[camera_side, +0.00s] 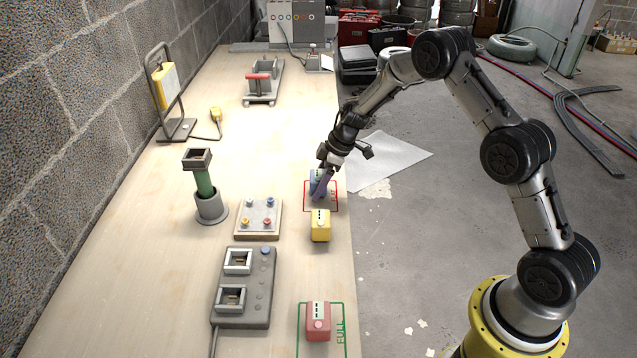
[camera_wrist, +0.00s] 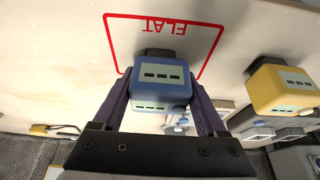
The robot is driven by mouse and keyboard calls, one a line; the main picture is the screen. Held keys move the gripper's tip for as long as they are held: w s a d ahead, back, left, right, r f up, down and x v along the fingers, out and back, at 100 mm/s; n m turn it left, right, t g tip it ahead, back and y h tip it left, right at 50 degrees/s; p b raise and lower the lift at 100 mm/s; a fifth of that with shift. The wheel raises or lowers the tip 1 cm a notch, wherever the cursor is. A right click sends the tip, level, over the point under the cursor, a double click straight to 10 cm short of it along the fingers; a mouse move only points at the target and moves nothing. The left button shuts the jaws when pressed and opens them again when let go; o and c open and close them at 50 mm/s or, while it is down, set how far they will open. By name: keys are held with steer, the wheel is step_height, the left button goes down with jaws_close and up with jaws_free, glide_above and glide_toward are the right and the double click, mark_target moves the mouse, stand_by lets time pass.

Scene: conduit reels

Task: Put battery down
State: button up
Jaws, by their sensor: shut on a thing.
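My gripper (camera_side: 321,188) is shut on a blue battery (camera_side: 313,177) at the red outlined square (camera_side: 337,197) marked FLAT. In the wrist view the two dark fingers (camera_wrist: 163,103) press on both sides of the blue battery (camera_wrist: 157,73). The battery overlaps the edge of the red outline (camera_wrist: 107,39) there. I cannot tell whether its underside touches the table. A yellow battery (camera_side: 320,229) stands just in front of the square, and it shows at right in the wrist view (camera_wrist: 282,92). A pink battery (camera_side: 318,322) stands in the green FULL square (camera_side: 345,310).
A grey charger (camera_side: 256,300) with two framed bays, a button panel (camera_side: 258,220) and a stand with a green tube (camera_side: 204,184) are left of the batteries. A red-handled tray (camera_side: 262,85) sits farther back. The table's right edge is close to the square.

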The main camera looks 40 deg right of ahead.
steer(key=shift+f, duration=0.1)
steer(key=o, duration=1.5)
